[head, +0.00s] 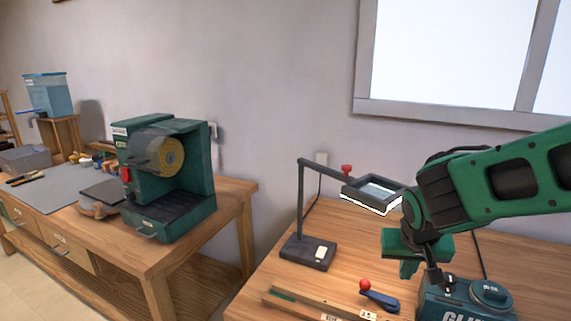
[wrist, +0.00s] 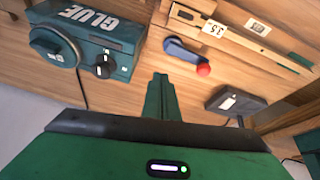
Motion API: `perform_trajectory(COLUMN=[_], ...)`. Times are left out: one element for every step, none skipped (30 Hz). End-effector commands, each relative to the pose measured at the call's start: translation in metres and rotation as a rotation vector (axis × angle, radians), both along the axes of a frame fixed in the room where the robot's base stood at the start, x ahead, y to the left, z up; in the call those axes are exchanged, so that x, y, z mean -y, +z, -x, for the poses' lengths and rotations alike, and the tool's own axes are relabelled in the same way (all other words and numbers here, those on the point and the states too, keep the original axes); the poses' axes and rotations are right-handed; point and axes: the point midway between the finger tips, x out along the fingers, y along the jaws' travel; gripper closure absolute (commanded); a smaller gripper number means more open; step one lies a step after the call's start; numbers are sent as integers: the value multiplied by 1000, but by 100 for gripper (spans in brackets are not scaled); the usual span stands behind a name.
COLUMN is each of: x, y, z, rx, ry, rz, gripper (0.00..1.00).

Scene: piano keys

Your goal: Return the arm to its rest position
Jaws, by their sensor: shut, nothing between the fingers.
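My green arm reaches in from the right in the head view. My gripper (head: 408,268) points down over the right-hand wooden bench (head: 262,293), beside the teal glue machine. Its fingers are shut together with nothing between them, as the wrist view also shows (wrist: 160,88). The teal glue machine (head: 465,303) stands just right of and below the gripper in the head view; in the wrist view its box with GLUE lettering (wrist: 95,32) is at the upper left. No contact between the gripper and anything on the bench is visible.
A lamp-like stand (head: 301,215) with a square head (head: 372,193) is left of my arm. A blue crank with a red knob (head: 380,297) and a long wooden strip (head: 305,304) lie in front. A green grinding machine (head: 165,180) stands on the left bench.

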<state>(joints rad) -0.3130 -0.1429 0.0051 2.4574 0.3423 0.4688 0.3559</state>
Motion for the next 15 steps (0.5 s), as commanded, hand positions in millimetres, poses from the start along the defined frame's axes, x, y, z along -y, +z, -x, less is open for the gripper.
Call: perform_trajectory(x=[8, 10, 13, 14, 15, 17, 18, 18, 19, 20, 20, 21, 21, 28, 41], y=[8, 10, 14, 17, 20, 24, 26, 29, 32, 34, 37, 40, 42, 41, 38], z=[9, 14, 20, 24, 29, 34, 38, 42, 48, 51, 55, 60, 63, 69, 79], rx=[-5, -11, -17, -19, -21, -24, -24, -25, -25, -24, -23, -21, -18, -33, -62], ry=[20, 40, 66, 86, 104, 129, 147, 164, 186, 204, 221, 243, 260, 245, 198], rz=[-20, -31, -42, -50, -57, -65, -70, -76, -81, -84, -87, -91, -93, -95, -101], gripper=[100, 100, 100, 100, 100, 100, 100, 100, 100, 100, 100, 100, 100, 100, 100])
